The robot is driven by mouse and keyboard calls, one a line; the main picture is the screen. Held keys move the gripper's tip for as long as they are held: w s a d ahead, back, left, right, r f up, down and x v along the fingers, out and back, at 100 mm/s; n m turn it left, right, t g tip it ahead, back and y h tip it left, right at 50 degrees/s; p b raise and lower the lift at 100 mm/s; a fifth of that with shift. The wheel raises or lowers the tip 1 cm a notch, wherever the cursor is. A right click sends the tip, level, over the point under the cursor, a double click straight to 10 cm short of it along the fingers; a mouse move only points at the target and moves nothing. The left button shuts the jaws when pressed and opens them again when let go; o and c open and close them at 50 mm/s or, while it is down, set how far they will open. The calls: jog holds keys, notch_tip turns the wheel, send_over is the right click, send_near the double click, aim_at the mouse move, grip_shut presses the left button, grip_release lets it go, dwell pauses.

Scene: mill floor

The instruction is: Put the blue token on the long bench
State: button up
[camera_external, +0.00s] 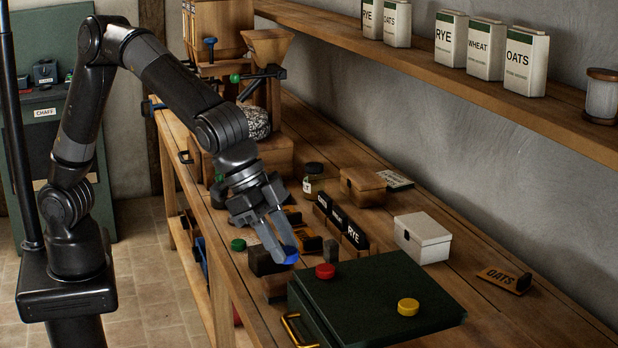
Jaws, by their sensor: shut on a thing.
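The blue token (291,258) is a small round piece at the tips of my gripper (279,246). My gripper points down and is shut on the token, whose upper part the fingers partly hide. The token appears near the back left corner of a dark green case; its exact height is hard to tell. The long bench (462,287) is a wooden worktop running from the back left along the wall to the front right.
The green case (372,290) carries a red token (325,271) and a yellow token (408,307). Dark blocks, labelled holders and a white box (422,238) stand nearby. A wooden mill (262,90) stands behind. The shelf (470,75) overhangs the back. Bare wood shows right of the case.

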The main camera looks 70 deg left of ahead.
jog(key=shift+s+r, duration=0.15)
jog(key=shift+s, duration=0.1)
jog(key=w+a+f+n+t+y, duration=0.1)
jog(key=w+a+n, duration=0.1)
jog(key=w+a, duration=0.65)
jog(key=w+a+f+n, duration=0.15)
jog(key=w+a, duration=0.35)
jog(key=w, duration=0.6)
jog(key=w+a+f+n+y, duration=0.1)
jog(key=w+a+n, duration=0.1)
jog(key=w+a, duration=0.65)
jog(key=w+a+f+n+y, duration=0.15)
jog(key=w+a, duration=0.35)
jog(key=a, duration=0.6)
jog(key=n+y, duration=0.3)
jog(key=n, duration=0.3)
send_over(326, 178)
jog(key=s, duration=0.2)
notch_tip(326, 178, down, 7)
jog(key=shift+n, duration=0.3)
jog(key=f, duration=0.4)
jog(key=shift+w+d+f, duration=0.1)
jog(key=shift+d+f, duration=0.05)
jog(key=shift+d, duration=0.25)
jog(key=shift+f, duration=2.2)
jog(key=shift+f, duration=0.15)
